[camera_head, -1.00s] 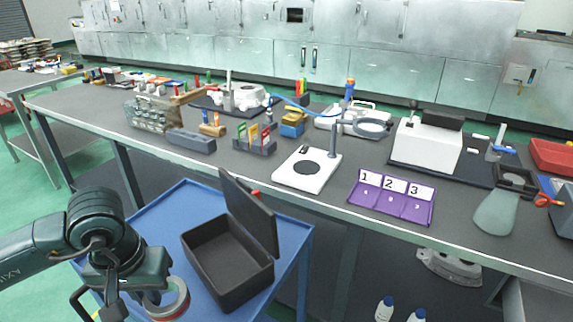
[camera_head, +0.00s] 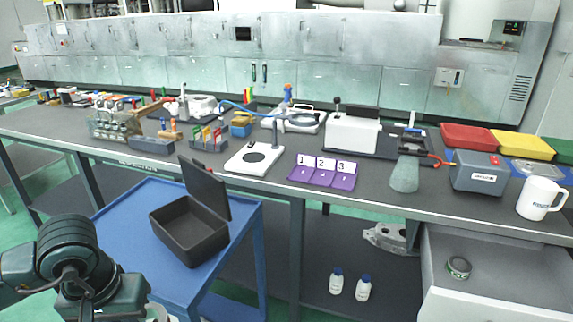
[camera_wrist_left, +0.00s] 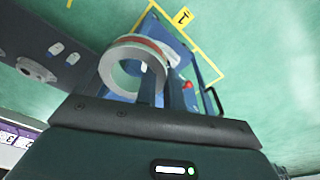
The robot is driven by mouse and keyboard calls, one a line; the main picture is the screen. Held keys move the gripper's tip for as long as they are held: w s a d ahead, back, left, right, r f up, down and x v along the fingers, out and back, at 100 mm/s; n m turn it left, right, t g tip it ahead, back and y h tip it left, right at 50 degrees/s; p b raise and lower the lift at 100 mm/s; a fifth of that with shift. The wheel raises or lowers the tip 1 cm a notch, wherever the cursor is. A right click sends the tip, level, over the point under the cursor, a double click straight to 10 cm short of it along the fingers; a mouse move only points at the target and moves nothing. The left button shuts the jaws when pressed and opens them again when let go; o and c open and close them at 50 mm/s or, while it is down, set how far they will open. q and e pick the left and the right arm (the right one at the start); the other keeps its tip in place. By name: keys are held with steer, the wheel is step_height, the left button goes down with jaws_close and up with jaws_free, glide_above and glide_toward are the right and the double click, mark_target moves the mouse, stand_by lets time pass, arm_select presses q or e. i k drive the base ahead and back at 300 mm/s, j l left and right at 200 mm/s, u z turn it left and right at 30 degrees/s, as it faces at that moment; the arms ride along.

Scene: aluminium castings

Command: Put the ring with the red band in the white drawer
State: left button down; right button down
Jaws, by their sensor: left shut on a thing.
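The ring with the red band (camera_wrist_left: 105,70) is pale metal with a red stripe along its outer side. In the left wrist view it is held at the fingers of my left gripper (camera_wrist_left: 160,85), which is shut on it. In the head view only a pale edge of the ring (camera_head: 158,312) shows at the bottom, beside my left wrist; the fingers are hidden there. The white drawer (camera_head: 520,283) stands open under the table at the lower right, well right of my left gripper. My right gripper is not in view.
A round tin or ring with a green band (camera_head: 459,267) lies in the drawer, with free floor around it. A blue cart (camera_head: 130,200) carries an open black box (camera_head: 190,230). The crowded grey table (camera_head: 400,215) overhangs two white bottles (camera_head: 336,280) on a lower shelf.

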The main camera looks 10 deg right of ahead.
mark_target(522, 289)
steer(key=z, duration=1.45)
steer(key=i+l+z, duration=0.1)
steer(key=z, duration=0.3)
steer(key=i+l+z, duration=0.1)
steer(key=z, duration=0.25)
steer(key=i+z, duration=0.2)
steer(key=z, duration=0.2)
steer(key=i+l, duration=0.1)
steer(key=i, duration=0.5)
